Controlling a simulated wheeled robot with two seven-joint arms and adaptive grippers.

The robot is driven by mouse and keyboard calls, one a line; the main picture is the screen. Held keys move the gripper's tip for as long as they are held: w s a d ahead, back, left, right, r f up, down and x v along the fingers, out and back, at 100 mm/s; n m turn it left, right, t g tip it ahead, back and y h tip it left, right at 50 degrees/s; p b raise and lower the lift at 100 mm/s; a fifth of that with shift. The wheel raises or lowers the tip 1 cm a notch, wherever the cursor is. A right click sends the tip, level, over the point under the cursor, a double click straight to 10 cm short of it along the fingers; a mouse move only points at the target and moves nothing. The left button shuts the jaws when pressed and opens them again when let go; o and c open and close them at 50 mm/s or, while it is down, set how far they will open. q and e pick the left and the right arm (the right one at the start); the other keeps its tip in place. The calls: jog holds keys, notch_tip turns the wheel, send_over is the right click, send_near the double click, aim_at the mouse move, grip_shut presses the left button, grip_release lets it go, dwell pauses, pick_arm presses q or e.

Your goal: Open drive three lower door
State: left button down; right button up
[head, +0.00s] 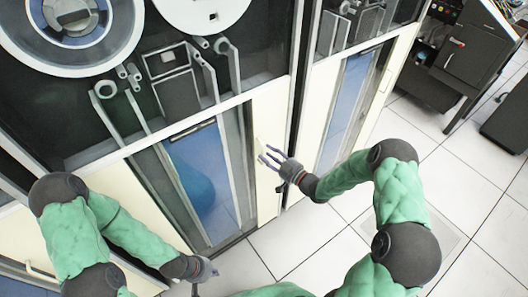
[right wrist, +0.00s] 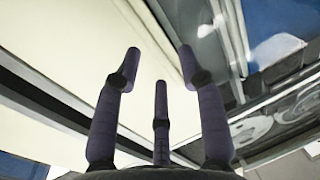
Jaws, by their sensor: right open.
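A tape-drive cabinet stands in the head view, with a cream lower door (head: 272,112) that has a blue window (head: 200,165). The door looks shut. A small pale handle (head: 258,146) seems to be near its right edge. My right gripper (head: 268,158) is open, its fingers spread beside that handle; whether they touch is unclear. In the right wrist view its three fingers (right wrist: 160,85) are apart with nothing between them, facing a cream panel (right wrist: 75,45). My left gripper (head: 205,272) is low in front of the cabinet; its fingers are hard to make out. No drive number is readable.
A second cabinet with a cream lower door (head: 316,110) stands to the right, and part of another shows at lower left. Tape reels (head: 75,25) are above. A dark desk unit (head: 470,55) is at upper right. White tiled floor (head: 470,190) is clear at right.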

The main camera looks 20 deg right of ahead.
jog(key=shift+x, duration=1.5)
grip_shut()
